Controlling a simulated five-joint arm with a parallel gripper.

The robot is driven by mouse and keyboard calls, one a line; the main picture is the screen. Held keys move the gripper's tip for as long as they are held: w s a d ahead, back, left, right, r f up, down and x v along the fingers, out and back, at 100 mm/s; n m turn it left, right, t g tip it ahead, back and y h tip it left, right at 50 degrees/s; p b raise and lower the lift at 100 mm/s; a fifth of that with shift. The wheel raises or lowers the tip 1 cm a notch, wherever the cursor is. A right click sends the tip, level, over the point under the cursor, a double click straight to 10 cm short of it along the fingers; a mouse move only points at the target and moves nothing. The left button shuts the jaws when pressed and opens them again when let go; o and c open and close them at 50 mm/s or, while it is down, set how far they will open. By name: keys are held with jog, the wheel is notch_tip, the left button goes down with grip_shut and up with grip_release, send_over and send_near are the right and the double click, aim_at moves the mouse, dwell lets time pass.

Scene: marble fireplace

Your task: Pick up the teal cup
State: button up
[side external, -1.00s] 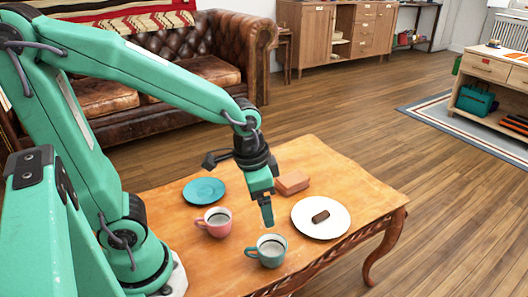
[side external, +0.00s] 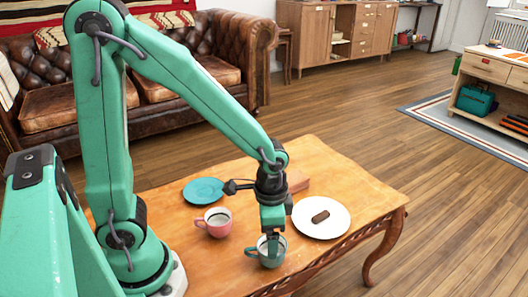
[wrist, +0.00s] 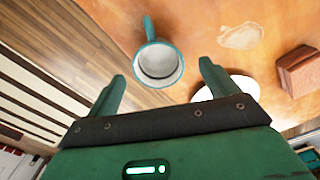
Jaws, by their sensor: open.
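The teal cup (side external: 264,257) stands upright near the front edge of the wooden table, its handle to the left in the side external view. In the wrist view the teal cup (wrist: 158,65) shows its pale inside and teal rim, with its handle pointing up in the picture. My gripper (side external: 272,238) points down right at the cup, its tips overlapping the rim. In the wrist view my gripper (wrist: 163,72) is open, one finger on each side of the cup with gaps between. I cannot tell how deep the fingers reach. Nothing is held.
A pink cup (side external: 214,222) stands left of the teal cup. A teal plate (side external: 204,190) lies behind it. A white plate (side external: 338,222) with a brown bar (side external: 320,216) lies to the right. A brown block (side external: 298,181) sits behind my gripper. The table's right end (side external: 375,205) is clear.

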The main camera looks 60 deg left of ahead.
jog(key=shift+f, duration=0.45)
jog(key=shift+f, duration=0.1)
jog(key=shift+d+f, duration=0.1)
jog(key=shift+f, duration=2.4)
jog(key=c, duration=1.1)
jog(key=shift+c, duration=0.2)
jog(key=shift+r, duration=0.2)
